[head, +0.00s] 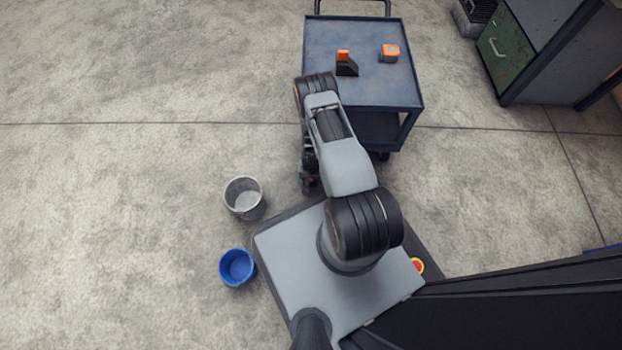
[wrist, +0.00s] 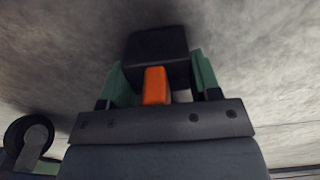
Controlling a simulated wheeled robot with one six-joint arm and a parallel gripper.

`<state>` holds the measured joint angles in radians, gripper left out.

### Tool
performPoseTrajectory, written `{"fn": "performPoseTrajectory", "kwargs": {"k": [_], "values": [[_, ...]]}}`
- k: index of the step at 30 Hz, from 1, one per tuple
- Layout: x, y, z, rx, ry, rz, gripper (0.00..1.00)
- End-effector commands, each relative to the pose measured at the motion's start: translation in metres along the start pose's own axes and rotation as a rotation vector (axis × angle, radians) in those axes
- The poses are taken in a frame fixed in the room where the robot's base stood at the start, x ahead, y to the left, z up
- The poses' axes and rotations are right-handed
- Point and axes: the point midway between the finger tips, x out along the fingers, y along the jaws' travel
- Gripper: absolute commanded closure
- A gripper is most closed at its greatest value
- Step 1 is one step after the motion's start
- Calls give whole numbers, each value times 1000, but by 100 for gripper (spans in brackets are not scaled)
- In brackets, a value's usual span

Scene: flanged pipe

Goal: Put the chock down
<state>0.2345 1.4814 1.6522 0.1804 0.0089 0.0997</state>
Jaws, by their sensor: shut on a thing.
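A black chock with an orange grip (wrist: 155,86) is between the green fingers of my gripper (wrist: 158,68) in the wrist view. The fingers are shut on it, one on each side. Concrete floor lies beyond it, with a dark shadow around the chock. I cannot tell whether it touches the floor. In the head view my arm hangs down at the left side of the cart, and the held chock is hidden there. Another black chock with an orange grip (head: 346,67) stands on the cart's blue top.
The cart (head: 330,30) also carries an orange-and-grey block (head: 389,53). A grey bucket (head: 245,198) and a blue bucket (head: 236,267) stand on the floor left of my base. A green-fronted cabinet (head: 505,55) is at upper right. The floor at left is clear.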

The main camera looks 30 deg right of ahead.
Motion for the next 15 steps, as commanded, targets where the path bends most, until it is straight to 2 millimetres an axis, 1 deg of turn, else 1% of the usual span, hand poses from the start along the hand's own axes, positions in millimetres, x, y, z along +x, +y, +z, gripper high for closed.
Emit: {"fn": "performPoseTrajectory", "kwargs": {"k": [1, 8, 12, 13, 15], "values": [[4, 0, -1, 0, 1, 0, 76], [2, 0, -1, 0, 2, 0, 76], [5, 0, -1, 0, 2, -1, 76], [5, 0, -1, 0, 1, 0, 42], [5, 0, -1, 0, 1, 0, 35]]}}
